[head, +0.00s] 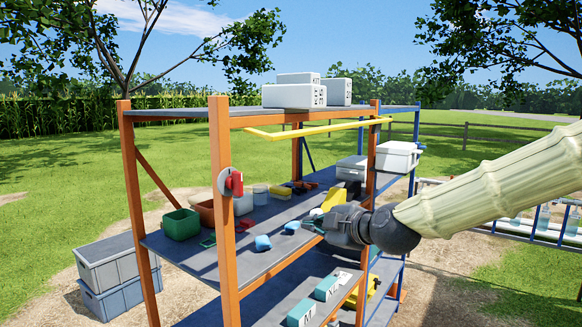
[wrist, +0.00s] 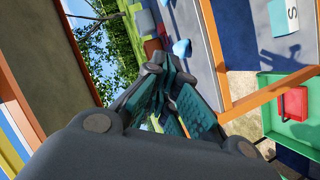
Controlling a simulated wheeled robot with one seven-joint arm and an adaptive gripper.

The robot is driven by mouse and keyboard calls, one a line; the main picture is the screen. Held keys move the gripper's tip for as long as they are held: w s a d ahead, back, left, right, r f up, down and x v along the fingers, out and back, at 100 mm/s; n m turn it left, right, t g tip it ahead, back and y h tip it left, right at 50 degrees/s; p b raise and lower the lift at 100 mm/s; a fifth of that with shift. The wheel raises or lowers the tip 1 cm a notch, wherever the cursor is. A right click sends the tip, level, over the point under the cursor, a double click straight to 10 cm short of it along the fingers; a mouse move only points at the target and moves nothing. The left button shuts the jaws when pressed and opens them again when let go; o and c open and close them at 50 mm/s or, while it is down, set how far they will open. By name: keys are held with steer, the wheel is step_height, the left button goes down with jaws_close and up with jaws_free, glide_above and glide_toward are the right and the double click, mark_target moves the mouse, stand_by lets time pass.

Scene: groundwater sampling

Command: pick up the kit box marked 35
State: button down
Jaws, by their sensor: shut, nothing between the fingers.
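Three white kit boxes sit on the rack's top shelf in the head view. One large box (head: 290,96) carries a smaller box (head: 298,78), and another box (head: 337,92) stands beside them to the right. Their end faces bear dark markings too small to read surely, so I cannot tell which is 35. My gripper (head: 308,224) is at the middle shelf's level, below and to the right of these boxes and apart from them. Its teal-padded fingers are shut and empty; they also show in the wrist view (wrist: 158,68), where no white kit box can be made out.
The orange-posted rack's middle shelf (head: 185,247) holds a green bin (head: 181,224), blue pieces (head: 263,243) and other items. A yellow bar (head: 315,130) runs under the top shelf. Teal boxes (head: 327,289) stand on the lower shelf. Grey crates (head: 112,262) stand at left.

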steer(key=s+r+n+t+y+p, duration=0.1)
steer(key=s+r+n+y, duration=0.15)
steer(key=r, duration=1.15)
steer(key=s+r+n+t+y+p, duration=0.1)
steer(key=s+r+n, duration=0.25)
steer(key=r, duration=1.15)
steer(key=f+b+x, duration=0.1)
steer(key=b+x, duration=0.5)
steer(key=b, duration=0.1)
steer(key=shift+w+a+n, duration=0.15)
steer(key=shift+w+n, duration=0.15)
steer(key=shift+w, duration=0.05)
steer(key=w+b, duration=0.1)
steer(key=b, duration=0.1)
steer(key=shift+a+h+b, duration=0.25)
steer(key=shift+b, duration=0.05)
steer(key=shift+a+b, duration=0.1)
steer(key=shift+b, duration=0.4)
